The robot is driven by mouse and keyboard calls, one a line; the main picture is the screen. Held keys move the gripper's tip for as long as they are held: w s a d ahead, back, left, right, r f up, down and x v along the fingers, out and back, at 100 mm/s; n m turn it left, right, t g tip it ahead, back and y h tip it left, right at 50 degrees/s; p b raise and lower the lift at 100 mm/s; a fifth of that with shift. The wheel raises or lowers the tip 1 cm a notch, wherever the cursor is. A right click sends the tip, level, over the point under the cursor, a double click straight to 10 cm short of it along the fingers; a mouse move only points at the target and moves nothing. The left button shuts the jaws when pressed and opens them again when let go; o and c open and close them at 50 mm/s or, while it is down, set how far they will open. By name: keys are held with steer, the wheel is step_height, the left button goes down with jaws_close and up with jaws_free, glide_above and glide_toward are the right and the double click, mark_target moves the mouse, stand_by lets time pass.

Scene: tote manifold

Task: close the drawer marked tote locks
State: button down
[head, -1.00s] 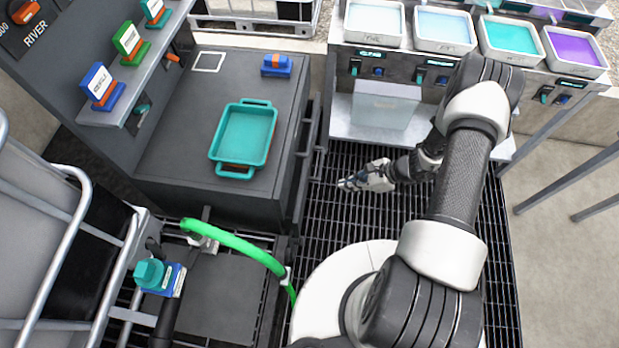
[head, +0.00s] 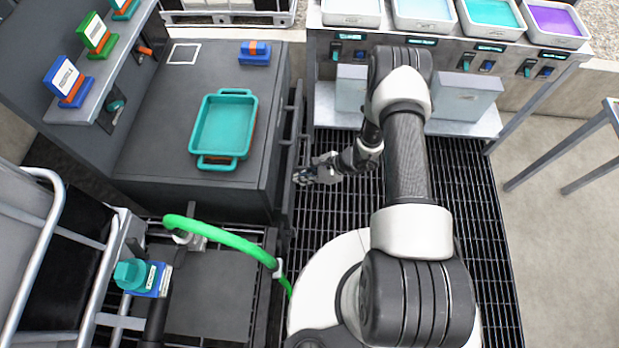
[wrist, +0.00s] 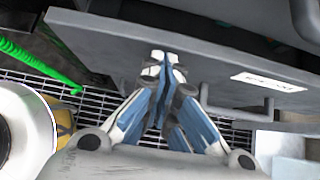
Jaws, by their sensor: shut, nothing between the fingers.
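A grey drawer front (wrist: 205,55) with a white label (wrist: 268,82) and a bar handle (wrist: 240,108) spans the wrist view. The label is too small to read. In the head view the drawer front (head: 286,165) is a thin panel standing out from the right side of the dark cabinet. My gripper (wrist: 165,62) is shut and empty, its fingertips at or very close to the drawer front, left of the label and handle. I cannot tell whether they touch. In the head view my gripper (head: 302,177) is just right of the panel.
A teal tote (head: 224,128) lies on the cabinet top (head: 165,130). A green hose (head: 228,238) arches in front of the cabinet. A bench with coloured bins (head: 490,12) stands at the back right. Dark floor grating (head: 335,212) lies clear beside my gripper.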

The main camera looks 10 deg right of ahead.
steer(key=shift+w+a+b, duration=0.15)
steer(key=shift+w+a, duration=0.05)
steer(key=shift+a, duration=0.45)
steer(key=shift+w+a+b, duration=0.15)
steer(key=shift+w+a, duration=0.05)
steer(key=shift+a, duration=0.4)
steer(key=d+f+p+v, duration=0.1)
steer(key=d+f+v, duration=0.1)
steer(key=v, duration=1.1)
steer(key=shift+s+p, duration=0.25)
steer(key=shift+p, duration=0.15)
steer(key=shift+a, duration=0.1)
